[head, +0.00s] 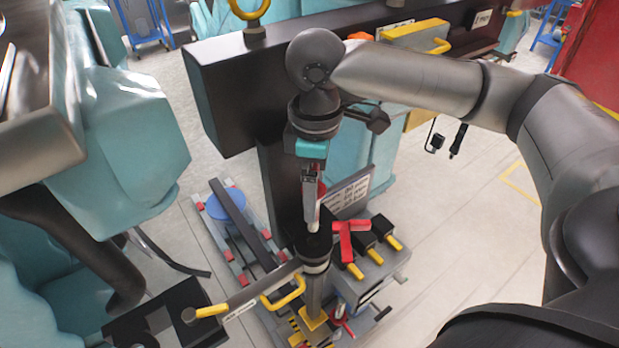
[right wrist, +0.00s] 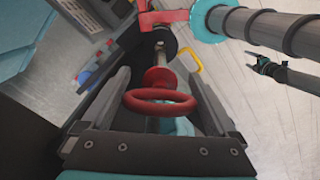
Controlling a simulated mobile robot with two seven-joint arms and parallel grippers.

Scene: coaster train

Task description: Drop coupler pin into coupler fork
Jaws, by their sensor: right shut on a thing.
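My right gripper (head: 313,182) points straight down and is shut on the coupler pin (head: 313,220), whose pale shaft hangs below the fingers. In the right wrist view the pin's red ring (right wrist: 160,108) and red collar sit between the fingers of the gripper (right wrist: 158,82). The coupler fork (head: 312,250) is a dark round part at the end of a bar, directly under the pin. It shows as a black round part (right wrist: 157,42) beyond the shaft in the right wrist view. The pin tip is at its top; I cannot tell whether it has entered. My left gripper is not in view.
A red handle (head: 350,241) stands close right of the fork, beside a box with yellow-tipped levers (head: 372,246) and a sign plate (head: 348,192). A dark beam (head: 250,85) stands behind. A yellow-handled bar (head: 240,302) is at the lower left. The floor at right is clear.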

